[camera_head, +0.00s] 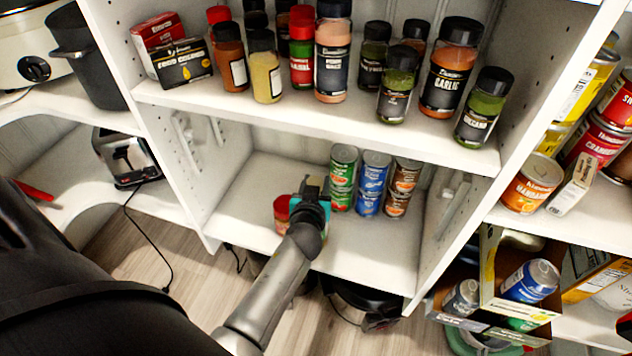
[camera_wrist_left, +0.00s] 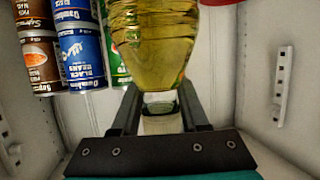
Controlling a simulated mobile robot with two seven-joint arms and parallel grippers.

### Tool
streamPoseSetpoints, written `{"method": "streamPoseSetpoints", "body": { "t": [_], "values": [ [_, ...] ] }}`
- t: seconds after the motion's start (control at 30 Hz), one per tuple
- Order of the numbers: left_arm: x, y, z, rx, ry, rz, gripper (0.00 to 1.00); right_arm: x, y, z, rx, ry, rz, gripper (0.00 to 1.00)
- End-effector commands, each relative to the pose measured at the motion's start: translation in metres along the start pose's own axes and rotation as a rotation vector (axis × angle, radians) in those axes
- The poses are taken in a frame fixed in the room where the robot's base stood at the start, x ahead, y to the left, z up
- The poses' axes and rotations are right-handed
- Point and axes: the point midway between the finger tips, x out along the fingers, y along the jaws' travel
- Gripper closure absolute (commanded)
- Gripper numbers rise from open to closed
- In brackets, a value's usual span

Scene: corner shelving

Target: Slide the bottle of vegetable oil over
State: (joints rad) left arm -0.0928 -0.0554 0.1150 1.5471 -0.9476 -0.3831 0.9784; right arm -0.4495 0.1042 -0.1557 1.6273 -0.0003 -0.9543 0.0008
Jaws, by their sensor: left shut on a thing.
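The bottle of vegetable oil (camera_wrist_left: 155,40), clear with yellow oil, shows in the left wrist view with its narrow end between my fingers. My left gripper (camera_head: 312,190) reaches into the middle shelf compartment. In the left wrist view my left gripper (camera_wrist_left: 158,105) is shut on the bottle's neck end. In the head view the gripper and arm hide most or all of the bottle. My right gripper is in neither view.
Stacked green (camera_head: 343,178), blue (camera_head: 373,184) and brown (camera_head: 404,187) cans stand right of the gripper. A red object (camera_head: 282,212) is close on its left. The spice shelf (camera_head: 300,122) is above. Bare shelf (camera_head: 245,200) lies at the left.

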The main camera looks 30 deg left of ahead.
Motion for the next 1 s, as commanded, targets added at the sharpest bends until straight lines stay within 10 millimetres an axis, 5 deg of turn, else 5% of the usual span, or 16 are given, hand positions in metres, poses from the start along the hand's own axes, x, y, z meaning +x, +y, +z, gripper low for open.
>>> {"method": "streamPoseSetpoints", "body": {
  "t": [0.3,1.0],
  "values": [
    [0.0002,-0.0004,-0.0001,0.0,0.0,-0.001,1.0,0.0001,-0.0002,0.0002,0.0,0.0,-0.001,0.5],
    [0.0003,-0.0007,-0.0003,0.001,0.001,-0.001,1.0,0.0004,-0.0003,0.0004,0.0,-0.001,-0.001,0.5]
  ]
}}
